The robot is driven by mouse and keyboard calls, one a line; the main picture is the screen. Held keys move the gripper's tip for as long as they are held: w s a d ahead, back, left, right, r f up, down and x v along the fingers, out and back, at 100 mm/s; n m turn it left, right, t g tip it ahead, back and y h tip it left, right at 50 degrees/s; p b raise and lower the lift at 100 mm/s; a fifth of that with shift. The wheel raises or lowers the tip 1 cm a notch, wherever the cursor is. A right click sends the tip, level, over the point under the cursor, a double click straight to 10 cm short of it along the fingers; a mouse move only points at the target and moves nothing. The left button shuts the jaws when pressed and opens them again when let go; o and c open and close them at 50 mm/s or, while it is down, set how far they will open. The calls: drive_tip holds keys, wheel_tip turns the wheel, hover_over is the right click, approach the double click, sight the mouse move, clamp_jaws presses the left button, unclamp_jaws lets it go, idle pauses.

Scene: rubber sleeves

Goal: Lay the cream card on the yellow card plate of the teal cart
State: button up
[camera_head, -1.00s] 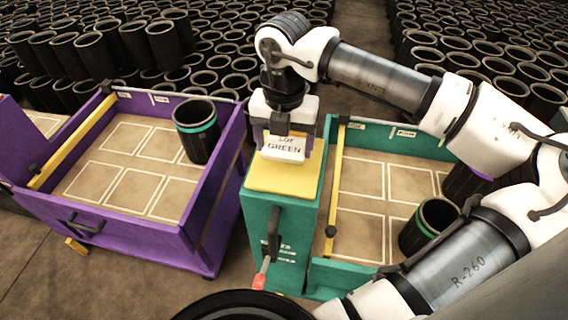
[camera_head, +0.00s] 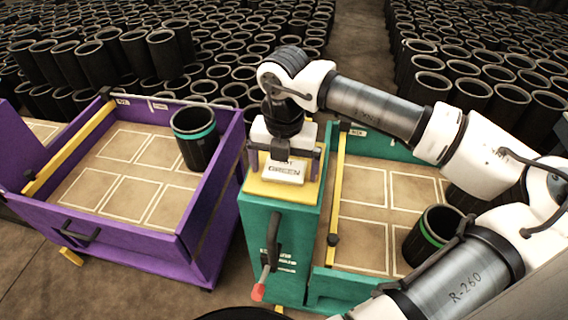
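The cream card (camera_head: 284,173), lettered "GREEN", lies on the yellow card plate (camera_head: 280,194) on top of the teal cart's (camera_head: 280,230) end cabinet. Its upper edge is partly hidden by my gripper. My gripper (camera_head: 284,167) is just above the card, with its two fingers spread wide, one to each side of the card and seemingly clear of it.
The teal cart's bed holds a black sleeve with a green band (camera_head: 433,232). A purple cart (camera_head: 110,250) on the left holds a black sleeve with a teal band (camera_head: 196,138). Many black sleeves stand behind. My arm spans the right side.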

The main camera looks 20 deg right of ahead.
sight(284, 171)
drive_tip(key=shift+r+p, duration=0.25)
drive_tip(key=shift+p, duration=0.05)
wheel_tip(284, 171, up, 12)
drive_tip(key=b, duration=0.1)
drive_tip(key=shift+b, duration=0.3)
drive_tip(key=shift+f, duration=0.1)
idle(0.3)
